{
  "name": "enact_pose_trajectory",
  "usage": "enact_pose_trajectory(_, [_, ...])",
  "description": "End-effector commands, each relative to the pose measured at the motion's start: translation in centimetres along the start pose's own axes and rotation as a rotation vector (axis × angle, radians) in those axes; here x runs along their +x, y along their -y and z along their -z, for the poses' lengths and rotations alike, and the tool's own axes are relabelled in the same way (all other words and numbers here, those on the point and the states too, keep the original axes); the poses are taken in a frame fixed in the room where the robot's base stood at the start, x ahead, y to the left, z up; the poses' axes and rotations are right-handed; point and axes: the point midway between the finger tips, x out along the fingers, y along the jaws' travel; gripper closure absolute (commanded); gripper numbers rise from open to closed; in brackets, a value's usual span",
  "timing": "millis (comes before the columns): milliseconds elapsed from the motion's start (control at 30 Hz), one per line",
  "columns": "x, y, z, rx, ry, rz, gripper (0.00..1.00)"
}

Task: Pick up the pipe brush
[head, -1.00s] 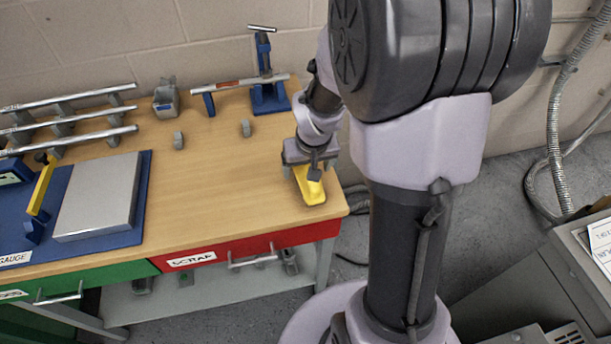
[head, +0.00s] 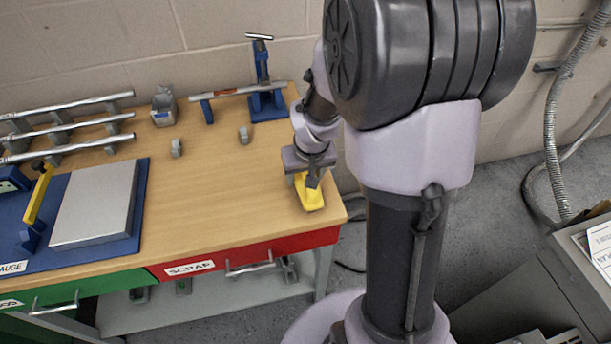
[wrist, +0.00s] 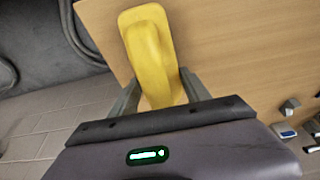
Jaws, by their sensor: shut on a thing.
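The pipe brush is a yellow piece (head: 309,195) near the right front corner of the wooden bench; no bristles can be seen. In the wrist view the yellow brush (wrist: 150,48) has a broad flat base and a raised ridge, and it extends from between the two fingers. My gripper (head: 308,178) points down at it and is shut on it. In the wrist view my gripper (wrist: 156,95) has one finger on each side of the yellow part. Whether the brush touches the bench or is slightly above it, I cannot tell.
The bench top (head: 225,195) is clear left of my gripper. A blue stand (head: 266,85) with a pipe stands behind. A grey plate (head: 95,203) on a blue base lies left. A red drawer (head: 245,258) is below the front edge.

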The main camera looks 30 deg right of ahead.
Motion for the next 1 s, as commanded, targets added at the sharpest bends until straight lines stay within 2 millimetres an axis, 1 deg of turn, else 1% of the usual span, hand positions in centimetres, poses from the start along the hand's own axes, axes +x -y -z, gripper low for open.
enact_pose_trajectory(33, [-0.9,0.0,0.3,0.0,-0.002,0.0,0.97])
enact_pose_trajectory(167, [-2.9,0.0,0.9,0.001,-0.002,0.0,0.97])
enact_pose_trajectory(200, [-3.3,0.1,0.7,0.0,-0.001,0.0,0.97])
enact_pose_trajectory(267, [-3.5,0.4,-0.5,-0.002,0.001,0.0,0.97])
enact_pose_trajectory(367, [-4.3,1.0,-2.6,-0.002,0.0,0.0,0.97])
enact_pose_trajectory(600, [-6.9,2.7,-8.8,-0.005,0.0,0.001,0.97])
enact_pose_trajectory(667, [-6.0,2.9,-9.4,-0.002,-0.01,0.0,0.97])
enact_pose_trajectory(733, [-6.1,3.0,-10.0,-0.002,-0.01,-0.001,0.97])
enact_pose_trajectory(867, [-6.7,3.3,-11.3,-0.001,-0.008,0.001,0.97])
enact_pose_trajectory(1000, [-8.0,3.8,-12.8,-0.002,-0.006,0.001,0.97])
